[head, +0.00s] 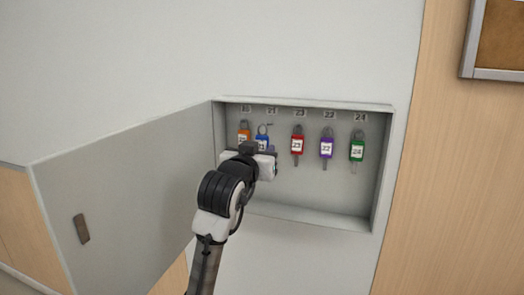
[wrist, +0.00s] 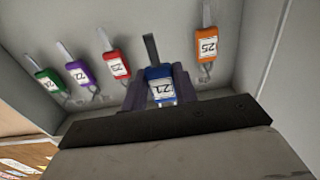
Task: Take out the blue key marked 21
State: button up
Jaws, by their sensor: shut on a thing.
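The blue key (head: 262,141) is in the open wall cabinet, second from the left in the head view, below the label 21. Its tag is blue with a white number panel; it also shows in the wrist view (wrist: 159,88), upside down, reading 21. My gripper (head: 264,158) reaches into the cabinet from below. In the wrist view its fingers (wrist: 157,95) are on both sides of the blue tag, shut on it. The key's lower part is hidden by my gripper. I cannot tell whether its ring is still on the hook.
An orange key (head: 243,136) hangs close on the left. Red (head: 297,143), purple (head: 326,146) and green (head: 357,149) keys hang to the right. The cabinet door (head: 125,190) stands open at left. The cabinet's rim (head: 310,219) runs below my gripper.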

jog(key=shift+v, duration=1.3)
